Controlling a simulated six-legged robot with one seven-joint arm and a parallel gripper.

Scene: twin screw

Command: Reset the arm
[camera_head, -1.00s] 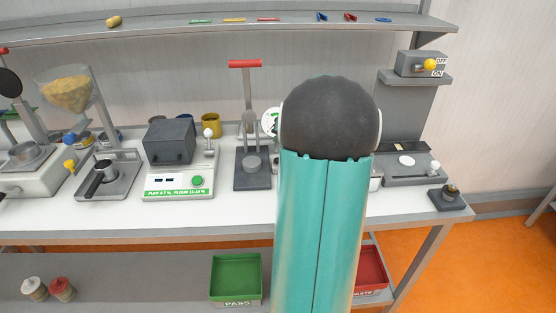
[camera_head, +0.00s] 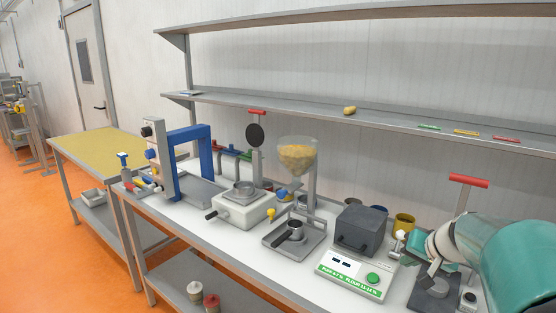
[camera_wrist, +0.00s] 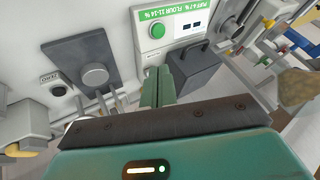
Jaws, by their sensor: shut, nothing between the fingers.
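My gripper (camera_wrist: 157,88) shows in the wrist view as two green fingers pressed together, with nothing between them. Beyond them, apart as far as I can see, are a white scale-like device with a green button (camera_wrist: 156,58) and a dark grey box (camera_wrist: 194,72). In the head view my teal arm fills the lower right corner, in front of the bench. It partly covers the red-handled press (camera_head: 468,181). I cannot make out the fingers clearly there.
The white bench (camera_head: 240,248) holds a grey box (camera_head: 361,228), a hopper of yellow grains (camera_head: 297,157), a white machine (camera_head: 240,211) and a blue frame (camera_head: 190,150). A shelf (camera_head: 270,110) runs above. A yellow-topped table (camera_head: 100,150) stands left, with orange floor beside it.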

